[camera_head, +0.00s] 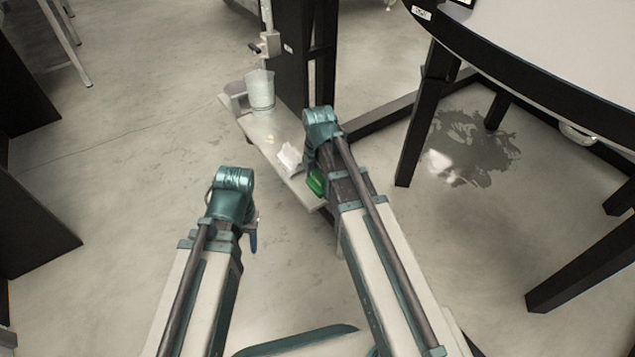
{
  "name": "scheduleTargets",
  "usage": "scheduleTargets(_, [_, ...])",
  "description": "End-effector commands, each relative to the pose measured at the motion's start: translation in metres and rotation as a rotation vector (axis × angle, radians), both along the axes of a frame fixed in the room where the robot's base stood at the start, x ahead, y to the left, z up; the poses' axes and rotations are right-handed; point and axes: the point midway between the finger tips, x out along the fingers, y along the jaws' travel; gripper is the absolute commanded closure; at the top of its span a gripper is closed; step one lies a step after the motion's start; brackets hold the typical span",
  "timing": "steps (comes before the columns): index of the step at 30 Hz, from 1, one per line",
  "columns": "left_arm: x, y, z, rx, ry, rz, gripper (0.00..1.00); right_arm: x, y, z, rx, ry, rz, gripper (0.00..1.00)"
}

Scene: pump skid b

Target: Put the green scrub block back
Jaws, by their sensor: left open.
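The green scrub block (316,183) shows beside my right forearm, over the near end of a narrow pale shelf (268,146). My right arm partly hides it, and I cannot tell whether it rests on the shelf or is held. My right wrist is over the shelf's right side; its gripper's fingers are hidden behind the arm. My left gripper (254,238) is open, low to the left of the shelf and apart from the block; only a small dark blue part of it shows beside the wrist.
On the shelf are a translucent bucket (260,90) at the far end and a crumpled white cloth (290,157). A dark post (296,60) stands behind. A round-edged table (540,60) with dark legs is at right, with a wet patch (470,145) on the floor.

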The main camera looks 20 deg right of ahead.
Motion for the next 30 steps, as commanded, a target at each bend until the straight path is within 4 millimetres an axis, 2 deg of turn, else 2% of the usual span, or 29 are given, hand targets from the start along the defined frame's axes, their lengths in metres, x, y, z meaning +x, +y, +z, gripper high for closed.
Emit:
scheduleTargets(14, [0.000,0.000,0.007,-0.001,0.000,0.000,0.50,0.000,0.000,0.007,0.000,0.000,0.000,0.00])
scheduleTargets(20, [0.000,-0.001,0.026,-0.003,0.001,0.001,0.50,0.000,0.000,0.026,0.000,0.000,0.000,0.00])
scheduleTargets(30, [-0.001,-0.002,0.077,-0.011,0.004,0.004,0.50,0.000,0.000,0.077,0.000,0.000,0.000,0.00])
